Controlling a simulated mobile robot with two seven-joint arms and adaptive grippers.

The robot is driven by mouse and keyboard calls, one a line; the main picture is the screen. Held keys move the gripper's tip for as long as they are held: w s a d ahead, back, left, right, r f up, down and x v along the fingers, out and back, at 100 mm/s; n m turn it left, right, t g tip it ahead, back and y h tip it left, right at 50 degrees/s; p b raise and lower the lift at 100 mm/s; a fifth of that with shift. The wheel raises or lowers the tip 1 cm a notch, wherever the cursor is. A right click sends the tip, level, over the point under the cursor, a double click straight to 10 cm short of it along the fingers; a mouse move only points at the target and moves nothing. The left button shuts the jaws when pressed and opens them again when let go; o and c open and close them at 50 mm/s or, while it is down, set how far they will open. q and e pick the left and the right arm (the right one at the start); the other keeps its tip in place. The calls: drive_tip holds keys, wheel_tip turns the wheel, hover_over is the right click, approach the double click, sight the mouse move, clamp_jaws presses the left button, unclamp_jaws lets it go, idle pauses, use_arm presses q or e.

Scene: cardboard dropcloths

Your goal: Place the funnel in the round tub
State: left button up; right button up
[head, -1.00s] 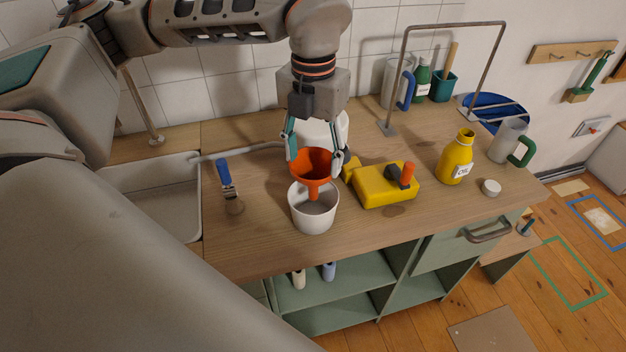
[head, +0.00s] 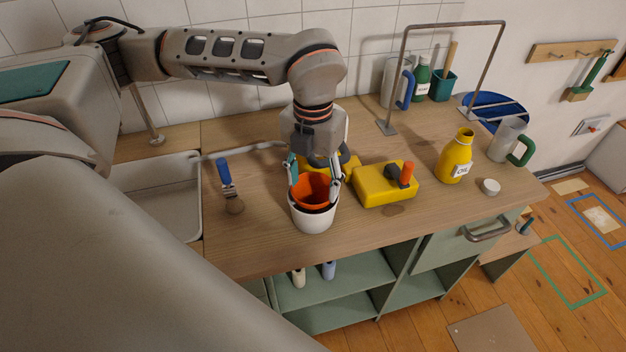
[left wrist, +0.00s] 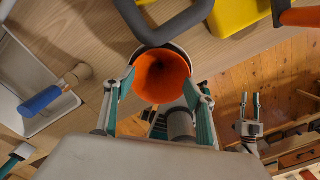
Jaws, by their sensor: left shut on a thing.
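The orange funnel (head: 313,190) is upright, with its lower part down inside the white round tub (head: 313,221). Its wide mouth is around the level of the tub's rim. The spout is hidden by the tub wall; whether it touches the bottom cannot be seen. My left gripper (head: 315,186) is above the tub, shut on the funnel's upper edge. In the left wrist view the funnel (left wrist: 162,76) opens toward the camera between the fingers. My right gripper (left wrist: 250,108) shows small in that view, low over the floor side, with its fingers apart and empty.
A yellow oil bottle (head: 456,158) and a white cap (head: 491,187) stand farther right. A blue-handled brush (head: 226,180) and the sink (head: 150,205) are left. A metal frame (head: 452,27) rises behind.

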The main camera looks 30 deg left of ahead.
use_arm(q)
drive_tip(key=o, duration=1)
drive_tip(key=shift+c, duration=0.2)
wheel_tip(320, 180, up, 12)
drive_tip(key=shift+b, duration=0.3)
